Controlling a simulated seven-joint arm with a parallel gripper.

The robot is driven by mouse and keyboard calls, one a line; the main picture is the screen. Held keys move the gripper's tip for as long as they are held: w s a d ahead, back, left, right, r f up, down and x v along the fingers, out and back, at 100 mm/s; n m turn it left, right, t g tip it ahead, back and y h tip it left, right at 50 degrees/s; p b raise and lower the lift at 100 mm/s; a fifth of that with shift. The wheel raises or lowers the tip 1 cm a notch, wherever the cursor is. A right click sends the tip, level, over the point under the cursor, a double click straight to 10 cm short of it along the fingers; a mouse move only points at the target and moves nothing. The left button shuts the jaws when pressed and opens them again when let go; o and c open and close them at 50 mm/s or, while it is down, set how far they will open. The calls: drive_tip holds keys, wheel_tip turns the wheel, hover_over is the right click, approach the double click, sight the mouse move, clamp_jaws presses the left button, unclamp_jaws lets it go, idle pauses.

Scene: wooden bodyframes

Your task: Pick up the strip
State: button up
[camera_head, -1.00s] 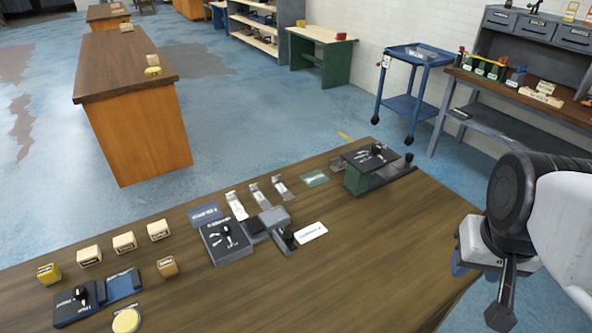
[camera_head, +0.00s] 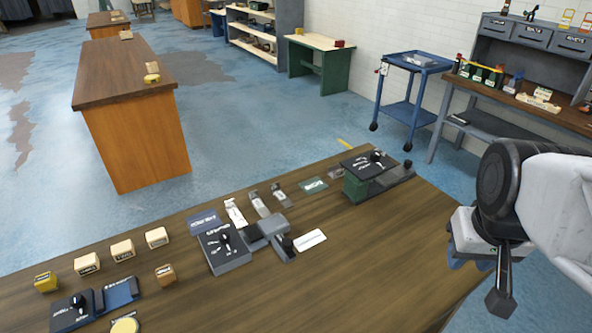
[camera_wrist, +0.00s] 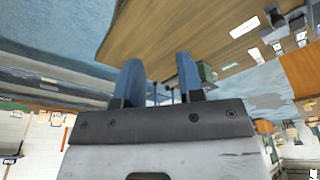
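Several small flat pieces lie in a row on the wooden table, and I cannot tell which is the strip. They include a pale metal piece (camera_head: 236,212), two greyer metal pieces (camera_head: 259,203) (camera_head: 280,195) and a green labelled plate (camera_head: 313,186). My gripper shows in the wrist view (camera_wrist: 158,72) with its two blue fingers apart and nothing between them. In the head view my arm's end hangs beyond the table's right edge, well to the right of these pieces. The fingers are mostly hidden there.
A grey box with a black lever (camera_head: 226,247) and a grey clamp-like block (camera_head: 278,238) stand in front of the pieces. A green block with a black top (camera_head: 360,186) stands to their right. Several labelled cubes (camera_head: 122,249) are at left. The table's right front (camera_head: 385,255) is bare.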

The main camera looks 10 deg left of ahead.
drive_tip(key=w+a+f+n, duration=0.1)
drive_tip(key=w+a+n, duration=0.45)
drive_tip(key=w, duration=0.45)
drive_tip(key=w+a+f+n+g, duration=0.1)
drive_tip(key=w+a+n, duration=0.3)
drive_tip(key=w+a, duration=0.4)
drive_tip(key=w+a+n, duration=0.4)
drive_tip(key=w+a, duration=0.1)
drive_tip(key=w, duration=0.6)
drive_tip(key=w+a+f+n, duration=0.4)
drive_tip(key=w+a+f, duration=0.1)
drive_tip(key=a, duration=0.4)
drive_tip(key=w+a+f+n+g, duration=0.1)
drive_tip(key=w+a+f+n, duration=0.3)
drive_tip(key=a+f, duration=0.4)
drive_tip(key=w+a+f+n, duration=0.4)
drive_tip(key=w+a+f, duration=0.2)
drive_tip(key=a, duration=0.4)
drive_tip(key=shift+w+f+n+g, duration=0.2)
drive_tip(key=shift+f+n+g, duration=0.05)
drive_tip(key=shift+f+g, duration=0.05)
drive_tip(key=shift+d+f, duration=0.1)
drive_tip(key=shift+f, duration=1.2)
